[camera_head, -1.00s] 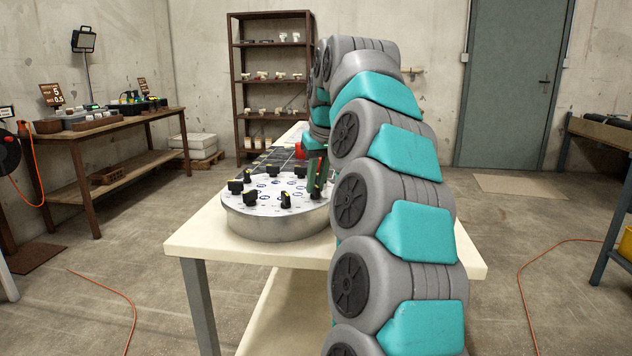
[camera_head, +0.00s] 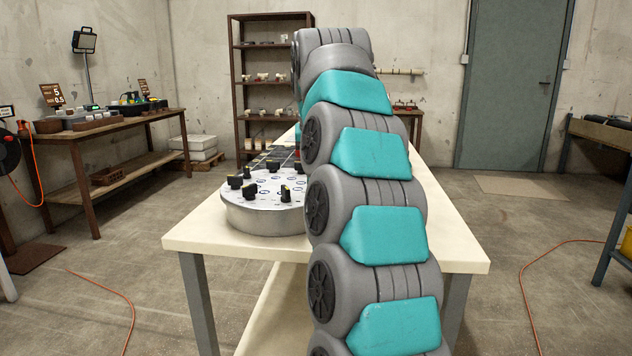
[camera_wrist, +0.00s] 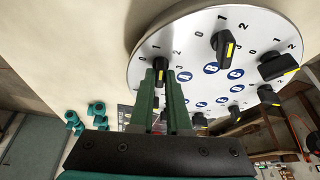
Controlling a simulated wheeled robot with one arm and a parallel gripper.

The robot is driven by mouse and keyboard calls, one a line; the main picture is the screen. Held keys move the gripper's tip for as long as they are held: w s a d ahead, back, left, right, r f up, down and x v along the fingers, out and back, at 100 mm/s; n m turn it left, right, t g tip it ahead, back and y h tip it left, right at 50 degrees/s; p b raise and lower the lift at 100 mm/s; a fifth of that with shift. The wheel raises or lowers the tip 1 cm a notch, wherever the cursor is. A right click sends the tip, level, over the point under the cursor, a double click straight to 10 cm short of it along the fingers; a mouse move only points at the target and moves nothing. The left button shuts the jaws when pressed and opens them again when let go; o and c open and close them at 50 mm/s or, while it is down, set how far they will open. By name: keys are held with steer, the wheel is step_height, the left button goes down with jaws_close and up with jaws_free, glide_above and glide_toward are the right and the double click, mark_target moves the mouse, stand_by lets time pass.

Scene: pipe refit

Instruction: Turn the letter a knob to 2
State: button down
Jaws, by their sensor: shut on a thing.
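The round metal panel (camera_head: 262,219) stands on the table, with several black knobs on its white top. In the wrist view the panel (camera_wrist: 205,45) shows letters in blue ovals and the numbers 0, 1 and 2 around the knobs. My gripper (camera_wrist: 161,88) has its two green fingers on either side of the black letter A knob (camera_wrist: 159,64), shut on it. The blue A label (camera_wrist: 184,76) is just right of the fingers. The fingers partly cover this knob, so I cannot tell which number it points to. In the head view my arm hides the gripper and this knob.
Neighbouring knobs stand close by, one near the B label (camera_wrist: 223,45) and another farther right (camera_wrist: 277,66). The cream table (camera_head: 215,240) is bare in front of the panel. A side table (camera_head: 120,125) stands left and a shelf (camera_head: 236,90) behind.

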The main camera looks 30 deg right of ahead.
steer(key=shift+w+m+h, duration=0.1)
steer(key=shift+m+h, duration=0.3)
steer(key=shift+m, duration=0.5)
steer(key=m+g, duration=0.1)
steer(key=m, duration=0.1)
steer(key=shift+a+r+m+h, duration=0.1)
steer(key=shift+r+m+h, duration=0.05)
steer(key=shift+m+h, duration=0.2)
steer(key=shift+a+m+g+h+p, duration=0.1)
steer(key=shift+m+g+h+p, duration=0.35)
steer(key=shift+m+p, duration=0.95)
steer(key=shift+m, duration=0.35)
steer(key=c, duration=0.9)
jaws_free()
